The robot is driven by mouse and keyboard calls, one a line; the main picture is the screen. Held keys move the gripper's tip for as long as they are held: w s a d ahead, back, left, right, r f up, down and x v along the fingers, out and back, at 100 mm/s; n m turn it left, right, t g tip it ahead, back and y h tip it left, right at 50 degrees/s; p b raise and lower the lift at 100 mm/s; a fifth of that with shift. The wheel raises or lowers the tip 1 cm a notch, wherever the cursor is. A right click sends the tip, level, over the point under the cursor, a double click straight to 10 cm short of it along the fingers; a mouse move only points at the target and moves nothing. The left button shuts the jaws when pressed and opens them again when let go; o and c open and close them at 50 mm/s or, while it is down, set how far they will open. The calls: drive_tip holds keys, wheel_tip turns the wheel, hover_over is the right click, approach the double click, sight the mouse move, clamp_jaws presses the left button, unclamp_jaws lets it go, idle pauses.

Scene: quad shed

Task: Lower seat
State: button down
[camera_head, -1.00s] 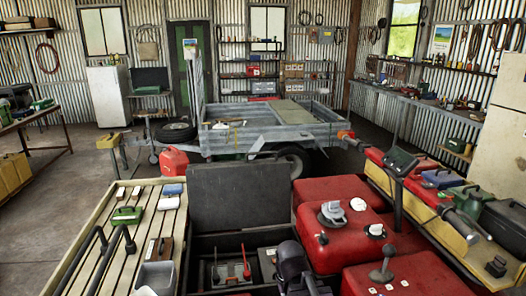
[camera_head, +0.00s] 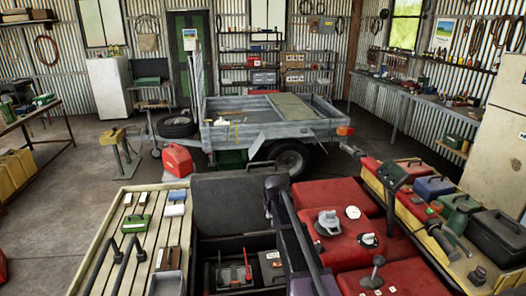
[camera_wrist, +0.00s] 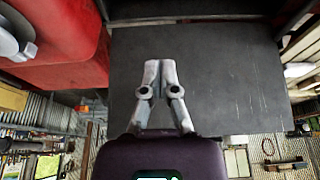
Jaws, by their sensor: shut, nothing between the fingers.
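The seat (camera_head: 225,208) is a dark grey flat panel standing raised, close to upright, at the back of an open dark compartment in the head view. In the wrist view the seat (camera_wrist: 215,85) fills the upper middle as a scuffed grey surface. My gripper (camera_wrist: 160,66) has both metal fingertips together and empty, in front of the seat's face. I cannot tell whether the fingertips touch it. In the head view my dark arm covers the seat's right edge, and the fingers cannot be made out.
The open compartment (camera_head: 205,248) holds a box with red levers (camera_head: 236,275). Red tanks (camera_head: 345,235) with caps and a lever stand close on the right. A slatted wooden rack (camera_head: 125,235) with small items lies left. A grey trailer (camera_head: 265,132) stands behind.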

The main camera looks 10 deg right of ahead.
drive_tip(key=w+d+r+t+p, duration=0.1)
drive_tip(key=w+r+p, duration=0.4)
drive_tip(key=w, duration=0.9)
drive_tip(key=w+d+r+t+p, duration=0.1)
drive_tip(key=w+r+t+p, duration=0.1)
drive_tip(key=w+r+p, duration=0.4)
drive_tip(key=w+r, duration=0.5)
drive_tip(key=w, duration=0.2)
drive_tip(key=shift+w+t, duration=0.35)
drive_tip(key=shift+t, duration=0.05)
drive_tip(key=shift+f, duration=0.1)
drive_tip(key=b, duration=0.7)
hover_over(262, 169)
drive_tip(key=w, duration=0.3)
wheel_tip(262, 169, down, 7)
drive_tip(key=shift+r, duration=0.15)
drive_tip(key=s, duration=0.3)
drive_tip(key=shift+f, duration=0.5)
drive_tip(key=shift+s, duration=0.1)
